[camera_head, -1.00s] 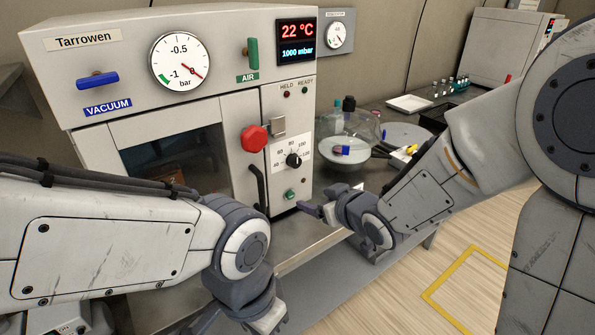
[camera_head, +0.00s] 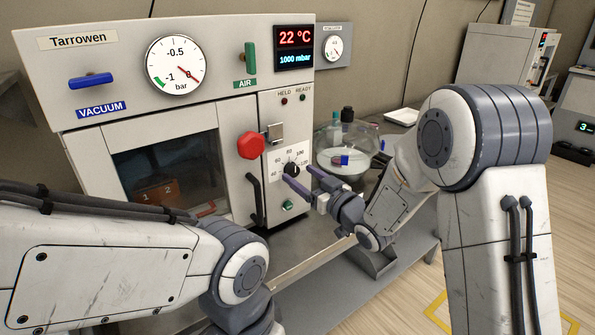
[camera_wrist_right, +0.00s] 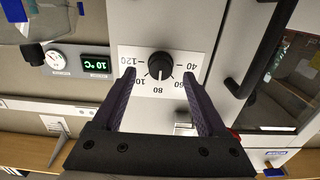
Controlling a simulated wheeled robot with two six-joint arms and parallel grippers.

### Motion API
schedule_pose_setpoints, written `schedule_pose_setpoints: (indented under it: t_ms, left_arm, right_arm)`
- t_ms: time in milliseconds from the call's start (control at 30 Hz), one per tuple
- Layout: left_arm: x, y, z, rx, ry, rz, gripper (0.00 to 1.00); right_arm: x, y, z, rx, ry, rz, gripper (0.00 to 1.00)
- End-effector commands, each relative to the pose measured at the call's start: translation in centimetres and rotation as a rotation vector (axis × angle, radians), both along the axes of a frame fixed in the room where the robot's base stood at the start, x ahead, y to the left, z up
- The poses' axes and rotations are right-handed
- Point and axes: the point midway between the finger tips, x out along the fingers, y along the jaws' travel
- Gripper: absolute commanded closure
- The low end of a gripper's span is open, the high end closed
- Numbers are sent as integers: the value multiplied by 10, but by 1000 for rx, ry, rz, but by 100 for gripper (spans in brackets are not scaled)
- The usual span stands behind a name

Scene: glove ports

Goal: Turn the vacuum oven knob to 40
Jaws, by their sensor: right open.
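The vacuum oven (camera_head: 200,112) has a round black knob (camera_head: 291,170) on a white dial plate marked 40 to 120, low on its right panel. The knob also shows in the right wrist view (camera_wrist_right: 160,65), where the scale appears upside down; a pale mark seems to face the 80 side, but this is too small to be sure. My right gripper (camera_head: 297,176) is open at the knob. In the right wrist view its two fingers (camera_wrist_right: 158,78) stand either side of the knob, with gaps visible. My left gripper is out of frame; only its arm shows.
A red knob (camera_head: 251,145) and a black door handle (camera_head: 255,200) are left of the dial. A green button (camera_head: 288,206) sits below it. Glassware (camera_head: 343,158) stands right of the oven. The display (camera_head: 295,47) reads 22 °C and 1000 mbar.

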Motion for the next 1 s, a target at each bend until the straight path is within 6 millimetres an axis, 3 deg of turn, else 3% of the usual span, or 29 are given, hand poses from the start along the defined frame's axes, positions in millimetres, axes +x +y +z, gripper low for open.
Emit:
schedule_pose_setpoints:
  t_ms: [200, 500, 567, 700, 1000]
  left_arm:
    - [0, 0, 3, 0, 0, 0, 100]
    - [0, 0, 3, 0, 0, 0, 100]
    - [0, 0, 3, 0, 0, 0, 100]
    - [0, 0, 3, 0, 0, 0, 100]
    - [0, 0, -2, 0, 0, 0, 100]
  right_arm:
    - [17, 12, 0, 0, 1, 0, 25]
    - [19, 13, 0, 0, 0, -1, 25]
    - [19, 13, 0, 0, 0, -1, 44]
    - [19, 13, 0, 0, 0, -1, 97]
    - [19, 13, -1, -19, -14, -1, 100]
